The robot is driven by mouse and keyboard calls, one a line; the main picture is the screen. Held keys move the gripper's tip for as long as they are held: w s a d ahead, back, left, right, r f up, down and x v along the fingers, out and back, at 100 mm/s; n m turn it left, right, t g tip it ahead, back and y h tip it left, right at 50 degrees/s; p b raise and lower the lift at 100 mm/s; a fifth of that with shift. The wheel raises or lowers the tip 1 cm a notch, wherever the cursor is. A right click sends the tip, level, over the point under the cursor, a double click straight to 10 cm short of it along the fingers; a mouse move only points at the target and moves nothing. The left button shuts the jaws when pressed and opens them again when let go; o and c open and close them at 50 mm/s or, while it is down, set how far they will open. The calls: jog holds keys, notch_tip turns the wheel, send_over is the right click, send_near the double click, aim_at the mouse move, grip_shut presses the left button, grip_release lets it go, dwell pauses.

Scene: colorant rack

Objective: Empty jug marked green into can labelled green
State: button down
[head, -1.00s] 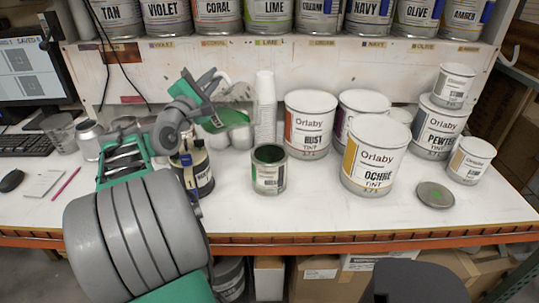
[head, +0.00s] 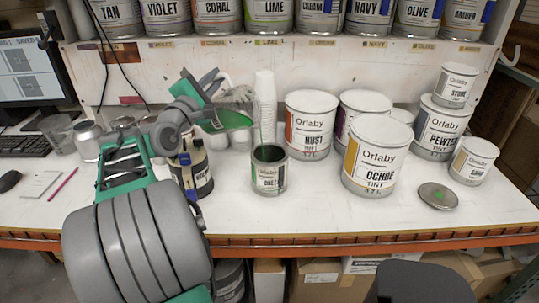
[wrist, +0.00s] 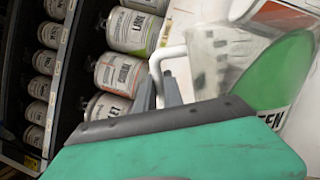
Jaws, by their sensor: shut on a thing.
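My gripper (wrist: 160,90) is shut on the white handle of a clear jug (wrist: 215,55). A label ending in "EEN" and green liquid show on the jug in the wrist view. In the head view the jug (head: 232,118) is tilted to the right, held above the table, with green liquid gathered toward its lower right end. That end is just above and left of an open can (head: 268,178) with a green inside. A thin green streak seems to run down from the jug toward the can mouth. The can's label is too small to read surely.
A dark-labelled bottle (head: 191,170) stands left of the open can. A stack of white cups (head: 265,100) is behind it. Rust (head: 308,125) and ochre (head: 375,158) tint cans stand to the right. A round lid (head: 438,196) lies farther right. The table front is clear.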

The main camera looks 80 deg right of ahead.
aim_at(224, 105)
jog(key=shift+s+a+r+m+g+b, duration=0.1)
jog(key=shift+s+a+m+g+b, duration=0.1)
jog(key=shift+s+m+b, duration=0.5)
jog(key=shift+s+a+r+m+g+b, duration=0.1)
jog(key=shift+s+m+g+b, duration=0.25)
jog(key=shift+b, duration=0.55)
dwell(3.3)
jog(key=shift+s+a+f+m+b, duration=0.1)
jog(key=shift+s+f+m+b, duration=0.25)
jog(key=shift+s+b, duration=0.25)
jog(key=shift+s+a+f+m+b, duration=0.1)
jog(key=shift+s+f+m+b, duration=0.15)
jog(key=shift+s+b, duration=0.3)
dwell(2.0)
